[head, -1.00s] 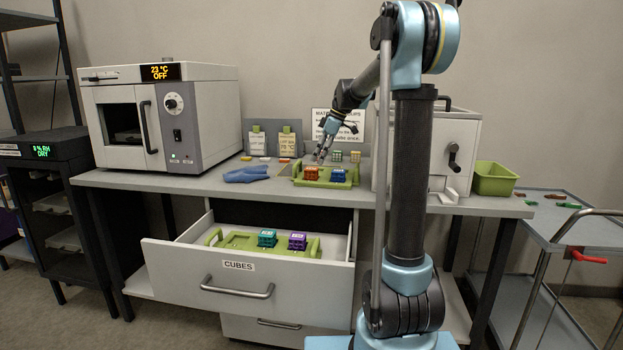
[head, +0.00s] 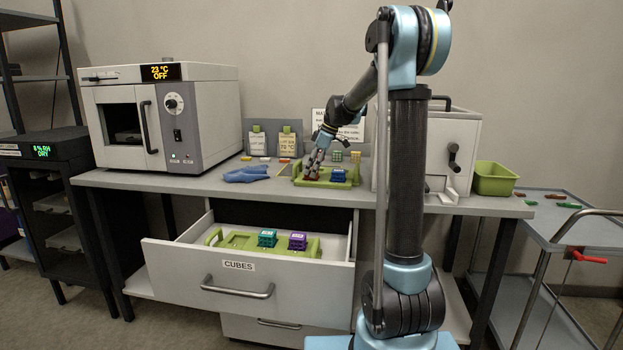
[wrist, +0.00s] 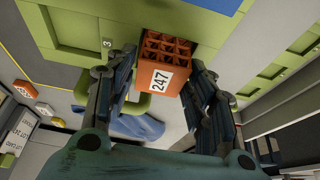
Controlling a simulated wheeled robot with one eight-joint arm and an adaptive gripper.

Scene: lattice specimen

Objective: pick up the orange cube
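The orange cube (wrist: 160,72) has an open lattice and a white label reading 247. In the wrist view it sits between the two fingers of my gripper (wrist: 162,75), with a narrow gap seeming to show beside it, so the fingers look open around it. In the head view my gripper (head: 312,172) is down at the left part of the green tray (head: 325,185) on the bench and mostly hides the cube (head: 309,179). A blue cube (head: 338,175) is in the same tray, to the right.
A blue glove (head: 246,174) lies left of the tray. The oven (head: 170,115) and a white cabinet (head: 450,150) flank the work area. The open drawer (head: 240,285) below holds a green tray with a teal cube (head: 267,239) and a purple cube (head: 298,241).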

